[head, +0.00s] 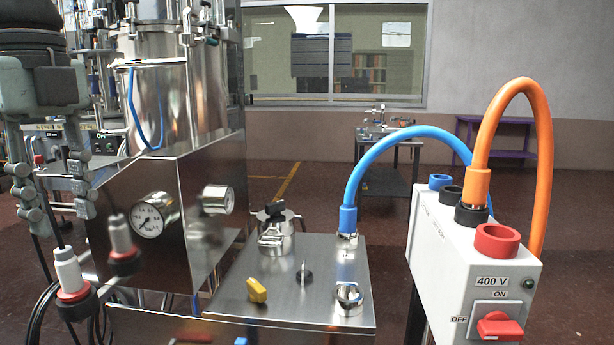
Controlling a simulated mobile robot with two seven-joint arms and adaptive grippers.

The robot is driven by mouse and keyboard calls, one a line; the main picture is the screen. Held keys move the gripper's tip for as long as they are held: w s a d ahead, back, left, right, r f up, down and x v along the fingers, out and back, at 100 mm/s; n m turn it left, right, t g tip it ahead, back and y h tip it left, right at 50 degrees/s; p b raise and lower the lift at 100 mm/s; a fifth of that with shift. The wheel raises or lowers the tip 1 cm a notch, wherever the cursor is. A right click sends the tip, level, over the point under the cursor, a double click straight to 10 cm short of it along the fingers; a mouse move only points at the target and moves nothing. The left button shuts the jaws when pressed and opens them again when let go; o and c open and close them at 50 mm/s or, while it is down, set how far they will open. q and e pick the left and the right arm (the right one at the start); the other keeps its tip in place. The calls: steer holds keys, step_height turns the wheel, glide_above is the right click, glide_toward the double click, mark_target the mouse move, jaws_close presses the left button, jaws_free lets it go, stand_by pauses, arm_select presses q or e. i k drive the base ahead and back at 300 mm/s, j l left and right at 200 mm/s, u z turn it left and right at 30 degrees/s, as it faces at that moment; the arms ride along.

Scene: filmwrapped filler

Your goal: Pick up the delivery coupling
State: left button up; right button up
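I cannot tell for sure which fitting is the delivery coupling. An orange hose (543,150) ends in an orange coupling (477,186) seated in a black collar on the white 400 V box (425,258). A blue hose (382,151) ends in a blue coupling (348,219) on a metal port of the steel deck (325,265). My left gripper (59,214) is at the far left, pointing down. Its fingers are apart with nothing between them but a thin dark cable, far from both hose couplings. My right gripper is out of view.
A white connector with a red ring (72,280) is below my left gripper. A steel machine with a pressure gauge (156,215) stands beside it. A yellow knob (257,290) and a black-handled clamp (275,228) rise from the deck. The red ring socket (497,240) sits on the box.

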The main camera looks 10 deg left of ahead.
mark_target(477, 178)
steer(key=i+l, duration=0.1)
steer(key=l, duration=0.3)
steer(key=i+l+z, duration=0.15)
steer(key=l, duration=0.6)
steer(key=i+l+z, duration=0.15)
steer(key=i+l, duration=0.35)
steer(key=i+l+z, duration=0.15)
steer(key=i+l, duration=0.25)
steer(key=i, duration=0.25)
